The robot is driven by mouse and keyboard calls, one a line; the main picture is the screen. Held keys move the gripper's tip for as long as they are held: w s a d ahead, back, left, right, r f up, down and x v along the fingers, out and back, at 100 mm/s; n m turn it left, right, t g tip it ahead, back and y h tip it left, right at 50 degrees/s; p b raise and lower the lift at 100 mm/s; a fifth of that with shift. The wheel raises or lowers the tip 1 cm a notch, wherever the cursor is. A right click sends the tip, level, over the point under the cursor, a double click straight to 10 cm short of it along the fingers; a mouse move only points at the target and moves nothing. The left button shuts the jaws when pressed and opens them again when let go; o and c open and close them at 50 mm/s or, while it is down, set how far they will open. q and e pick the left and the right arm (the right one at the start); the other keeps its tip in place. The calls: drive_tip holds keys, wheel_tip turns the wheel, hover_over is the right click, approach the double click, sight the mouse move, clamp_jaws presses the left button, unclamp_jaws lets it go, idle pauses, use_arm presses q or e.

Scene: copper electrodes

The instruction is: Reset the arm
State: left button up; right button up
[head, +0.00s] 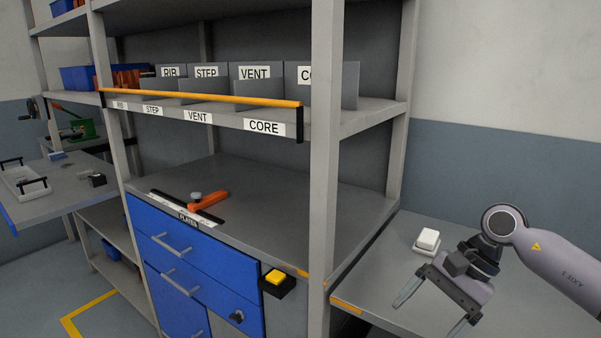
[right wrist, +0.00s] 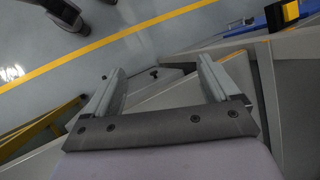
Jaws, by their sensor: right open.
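My right gripper (head: 433,303) is at the lower right of the head view, over the grey side bench. Its two fingers are spread wide with nothing between them. In the right wrist view the open fingers (right wrist: 157,82) point over the bench edge, with the floor beyond. My right arm comes in from the right edge of the head view. My left gripper does not show in either view.
Left of that are a labelled shelf (head: 215,108), blue drawers (head: 215,262), a yellow button (head: 275,277) and an orange-handled tool (head: 209,201).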

drive_tip(key=s+a+r+m+t+y+p, duration=0.1)
drive_tip(key=s+a+m+t+y, duration=0.1)
drive_tip(key=a+m+t+y, duration=0.5)
drive_tip(key=s+a+m+y, duration=0.2)
drive_tip(key=a+m+y, duration=0.4)
drive_tip(key=a+m, duration=0.6)
drive_tip(key=s+d+f+m+t+h+p, duration=0.1)
drive_tip(key=d+f+m+t+h, duration=0.45)
drive_tip(key=m, duration=0.85)
drive_tip(key=s+d+f+m+t+h, duration=0.1)
drive_tip(key=d+f+m+t+h, duration=0.45)
drive_tip(key=m, duration=0.95)
drive_tip(key=s+d+f+m+g+h, duration=0.3)
drive_tip(key=s+f+m+g+h, duration=0.3)
drive_tip(key=s+f+m, duration=0.5)
wheel_tip(320, 180, down, 2)
drive_tip(key=shift+s+d+m+g+p, duration=0.3)
drive_tip(key=shift+s+d+g+p, duration=0.1)
drive_tip(key=shift+s+g, duration=0.15)
